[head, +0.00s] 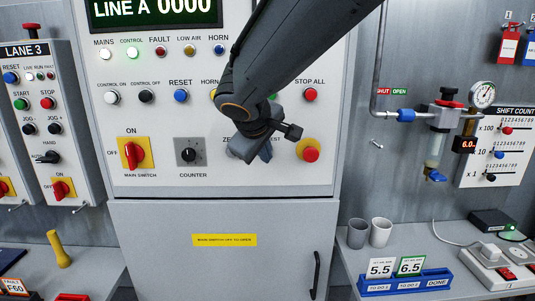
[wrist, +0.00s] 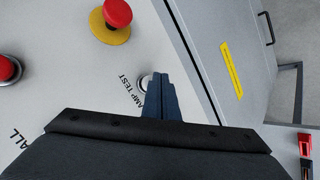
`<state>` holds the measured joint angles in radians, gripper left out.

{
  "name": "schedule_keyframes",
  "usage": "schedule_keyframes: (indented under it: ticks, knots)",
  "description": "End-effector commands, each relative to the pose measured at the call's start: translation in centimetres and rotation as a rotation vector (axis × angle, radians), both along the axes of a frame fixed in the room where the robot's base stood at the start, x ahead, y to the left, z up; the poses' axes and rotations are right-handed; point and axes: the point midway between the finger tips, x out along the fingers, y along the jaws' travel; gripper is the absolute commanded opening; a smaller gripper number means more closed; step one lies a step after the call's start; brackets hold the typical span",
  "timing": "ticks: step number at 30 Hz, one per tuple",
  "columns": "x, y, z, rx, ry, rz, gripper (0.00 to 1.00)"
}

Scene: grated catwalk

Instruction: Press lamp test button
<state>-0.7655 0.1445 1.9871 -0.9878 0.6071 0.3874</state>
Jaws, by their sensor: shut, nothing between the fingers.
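The lamp test button (wrist: 144,82) is a small pale round button on the grey panel, with a partly covered label reading "AMP TEST" beside it in the wrist view. My gripper (wrist: 158,82) is shut and empty, its dark blue fingers over the right part of the button. I cannot tell whether the fingertips touch it. In the head view my gripper (head: 266,154) is at the lower right of the panel and hides the button. Only "EST" of its label shows there.
A red mushroom button (head: 311,154) on a yellow ring is just right of my gripper; it also shows in the wrist view (wrist: 117,12). The red STOP ALL button (head: 311,95) is above it. A counter knob (head: 190,153) and red main switch (head: 132,154) are to the left.

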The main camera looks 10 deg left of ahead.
Motion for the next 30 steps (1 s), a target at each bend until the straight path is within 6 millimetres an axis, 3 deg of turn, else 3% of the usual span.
schedule_keyframes:
  ticks: [30]
  knots:
    - [1.1,0.3,0.0,0.0,0.0,0.0,0.0]
